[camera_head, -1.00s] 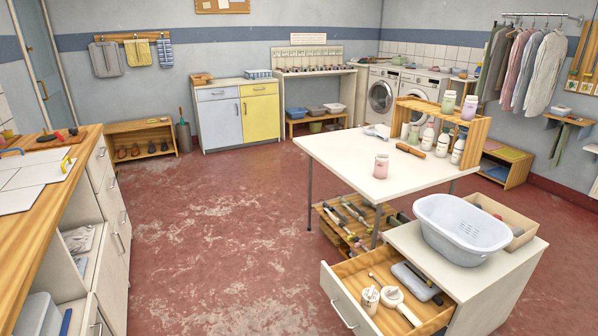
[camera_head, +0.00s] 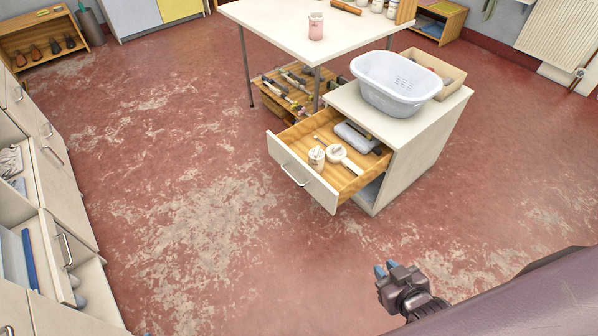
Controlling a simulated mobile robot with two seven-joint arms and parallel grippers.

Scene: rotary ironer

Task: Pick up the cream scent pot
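A cream-white pot with a label (camera_head: 316,157) stands upright in the open drawer (camera_head: 301,178), near its front left; it looks like the cream scent pot. A round white item with a handle (camera_head: 342,156) lies just right of it. My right gripper (camera_head: 386,269) is over the floor at the lower right, in front of the drawer unit and well apart from the pot. My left gripper cannot be made out.
A grey case (camera_head: 357,136) lies at the drawer's back. A pale basin (camera_head: 393,82) and a box (camera_head: 446,72) stand on the unit. A pink jar (camera_head: 316,27) stands on the white table (camera_head: 272,22). Cabinets (camera_head: 50,190) line the left; the floor between is clear.

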